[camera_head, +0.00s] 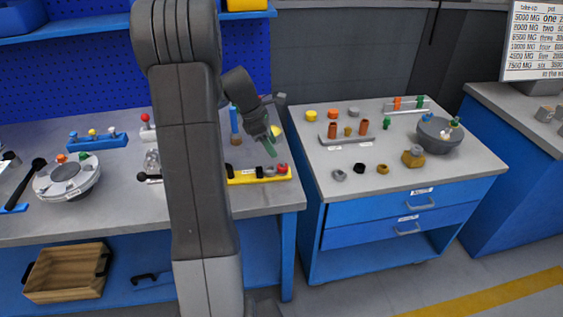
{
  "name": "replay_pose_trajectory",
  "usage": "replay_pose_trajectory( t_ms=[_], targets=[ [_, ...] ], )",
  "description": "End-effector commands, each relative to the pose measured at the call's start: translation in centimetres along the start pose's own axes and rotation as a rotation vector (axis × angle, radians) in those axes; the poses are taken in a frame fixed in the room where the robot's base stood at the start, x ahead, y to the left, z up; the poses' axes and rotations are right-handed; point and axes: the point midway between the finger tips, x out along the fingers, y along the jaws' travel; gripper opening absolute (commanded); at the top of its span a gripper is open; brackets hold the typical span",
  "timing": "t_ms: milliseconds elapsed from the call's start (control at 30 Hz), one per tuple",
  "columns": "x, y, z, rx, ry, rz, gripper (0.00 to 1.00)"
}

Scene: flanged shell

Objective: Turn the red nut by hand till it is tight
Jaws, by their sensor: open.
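A round grey flanged shell (50,185) sits on the left bench with small coloured pieces on top, among them an orange-red one (61,158) and a green one. A yellow tray (245,179) near the bench's front right edge holds dark pieces and a red piece (282,169) at its right end. I cannot tell which red piece is the nut. My gripper (270,151) points down just above and behind the yellow tray, far right of the shell. It is open, with no held piece visible. My arm hides part of the bench.
A blue rack (98,141) with knobs stands behind the shell. A red-topped lever clamp (150,160) stands left of my arm. The right bench (400,177) carries loose nuts, a grey rack and a grey bowl (440,140). A gap separates the benches.

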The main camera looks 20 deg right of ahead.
Motion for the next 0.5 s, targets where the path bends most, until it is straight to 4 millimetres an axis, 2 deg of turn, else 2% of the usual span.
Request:
replay_pose_trajectory(
  t_ms=[100,300,500],
  targets=[
    [2.8,-0.1,0.0,0.002,0.001,-0.006,0.53],
    [6.5,-0.1,0.0,0.002,0.002,-0.003,0.53],
    [8.5,0.0,0.0,0.001,0.001,0.0,0.53]
  ],
)
